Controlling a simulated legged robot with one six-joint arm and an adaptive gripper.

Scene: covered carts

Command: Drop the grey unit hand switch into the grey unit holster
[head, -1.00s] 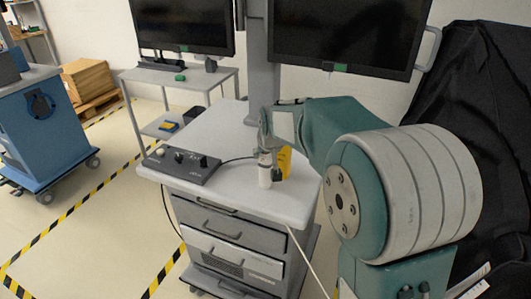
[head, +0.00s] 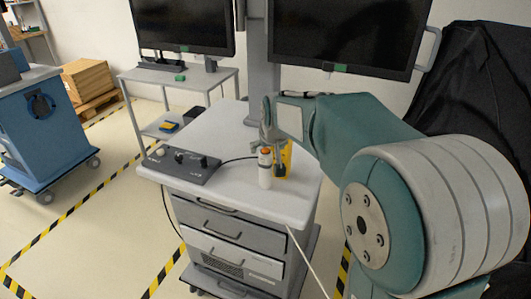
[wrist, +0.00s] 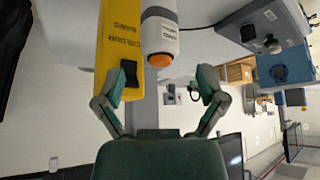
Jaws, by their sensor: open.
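The hand switch (head: 265,166) is a white cylinder with an orange button on top, standing upright near the front right of the grey cart's top. It also shows in the wrist view (wrist: 160,32), its orange button towards my gripper. My gripper (head: 268,132) is just above it in the head view. In the wrist view my gripper (wrist: 161,78) is open, its two fingers spread either side of the button's end and apart from the switch. I cannot make out a separate holster; whether the cylinder's lower part sits in one is unclear.
A yellow piece (head: 284,160), lettered and with a black part, stands right beside the switch. A black control box (head: 183,164) sits left on the grey cart top (head: 220,135). Monitors stand behind. A blue cart (head: 40,115) is at the left; dark covering hangs right.

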